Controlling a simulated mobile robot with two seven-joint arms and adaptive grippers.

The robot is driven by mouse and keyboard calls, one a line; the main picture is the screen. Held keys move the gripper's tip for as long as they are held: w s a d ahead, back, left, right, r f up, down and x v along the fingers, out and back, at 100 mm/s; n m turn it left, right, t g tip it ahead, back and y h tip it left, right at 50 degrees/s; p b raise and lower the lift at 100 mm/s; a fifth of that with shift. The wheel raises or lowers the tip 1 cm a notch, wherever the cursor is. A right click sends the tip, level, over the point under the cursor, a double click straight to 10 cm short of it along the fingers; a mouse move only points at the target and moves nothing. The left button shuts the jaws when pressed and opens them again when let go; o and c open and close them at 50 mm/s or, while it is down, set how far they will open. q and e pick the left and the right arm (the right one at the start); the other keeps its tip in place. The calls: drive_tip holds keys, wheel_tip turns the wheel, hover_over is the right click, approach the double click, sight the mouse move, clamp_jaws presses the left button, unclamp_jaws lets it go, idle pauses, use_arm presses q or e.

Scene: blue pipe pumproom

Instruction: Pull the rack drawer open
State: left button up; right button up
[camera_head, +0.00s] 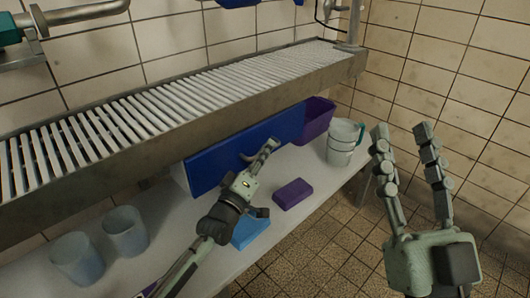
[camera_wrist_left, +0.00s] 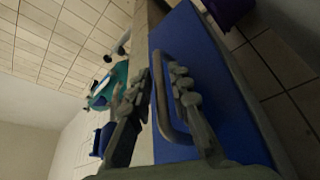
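The rack drawer has a blue front (camera_head: 215,168) and hangs under the slatted rack. Its front also fills much of the left wrist view (camera_wrist_left: 220,75). A grey bar handle (camera_wrist_left: 160,85) stands out from this front. My left gripper (camera_head: 260,150) is at the drawer front, by the handle. In the left wrist view its two fingers (camera_wrist_left: 157,90) are apart with the handle bar between them, and the right finger overlaps the handle. I cannot tell whether they touch it. My right gripper (camera_head: 402,130) is open and empty, off to the right over the floor.
The metal slatted rack (camera_head: 180,95) is above the drawer. The pale bench (camera_head: 160,190) below holds translucent cups (camera_head: 125,230), stacked grey cups (camera_head: 343,142), a purple bin (camera_head: 318,118), a purple block (camera_head: 292,194) and a blue block (camera_head: 250,232). Tiled floor (camera_head: 320,245) is clear.

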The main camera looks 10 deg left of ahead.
use_arm(q)
drive_tip(key=shift+c, duration=0.6)
clamp_jaws()
drive_tip(key=shift+d, duration=0.1)
